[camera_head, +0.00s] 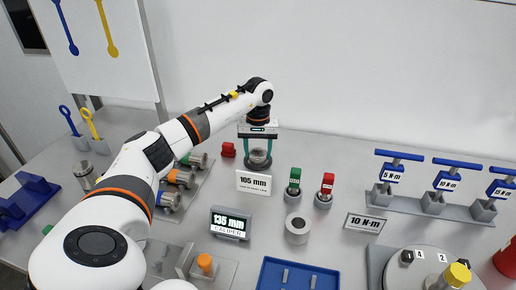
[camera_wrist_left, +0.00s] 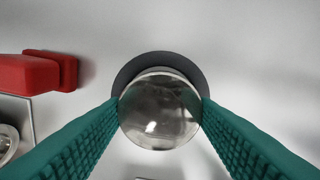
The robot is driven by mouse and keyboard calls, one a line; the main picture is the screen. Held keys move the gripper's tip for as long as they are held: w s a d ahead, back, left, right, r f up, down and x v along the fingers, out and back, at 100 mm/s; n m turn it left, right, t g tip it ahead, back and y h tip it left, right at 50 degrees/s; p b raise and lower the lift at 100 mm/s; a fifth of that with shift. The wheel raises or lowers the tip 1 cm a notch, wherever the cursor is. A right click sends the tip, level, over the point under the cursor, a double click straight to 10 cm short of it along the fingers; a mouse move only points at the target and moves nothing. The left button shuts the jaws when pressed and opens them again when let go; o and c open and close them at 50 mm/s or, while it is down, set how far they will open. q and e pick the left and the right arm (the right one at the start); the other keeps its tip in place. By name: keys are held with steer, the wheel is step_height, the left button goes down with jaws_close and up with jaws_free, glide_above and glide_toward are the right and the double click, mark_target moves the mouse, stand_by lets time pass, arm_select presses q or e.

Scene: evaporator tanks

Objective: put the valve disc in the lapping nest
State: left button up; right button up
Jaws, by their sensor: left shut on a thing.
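My left gripper (camera_head: 259,150) points down at the back middle of the table, its teal fingers shut on a shiny round metal piece (camera_head: 259,156), which I take to be the valve disc. In the left wrist view the disc (camera_wrist_left: 160,108) sits between the fingertips (camera_wrist_left: 160,112). A dark grey round base (camera_wrist_left: 158,62), likely the lapping nest, shows around and behind the disc; in the head view the base (camera_head: 259,166) is directly below it. I cannot tell whether the disc touches the base. My right gripper is not in view.
A sign reading 105 mm (camera_head: 253,182) stands just in front of the base. A red block (camera_head: 228,150) is close by on the left. Green (camera_head: 294,180) and red (camera_head: 327,186) handled pieces stand to the right. A caliper display (camera_head: 230,223) and a grey ring (camera_head: 297,228) are nearer.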

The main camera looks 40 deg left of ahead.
mark_target(258, 153)
arm_select(q)
steer(key=shift+f+b, duration=0.35)
steer(key=shift+f, duration=0.25)
steer(key=o, duration=1.3)
step_height(258, 153, up, 13)
steer(key=shift+r, duration=0.1)
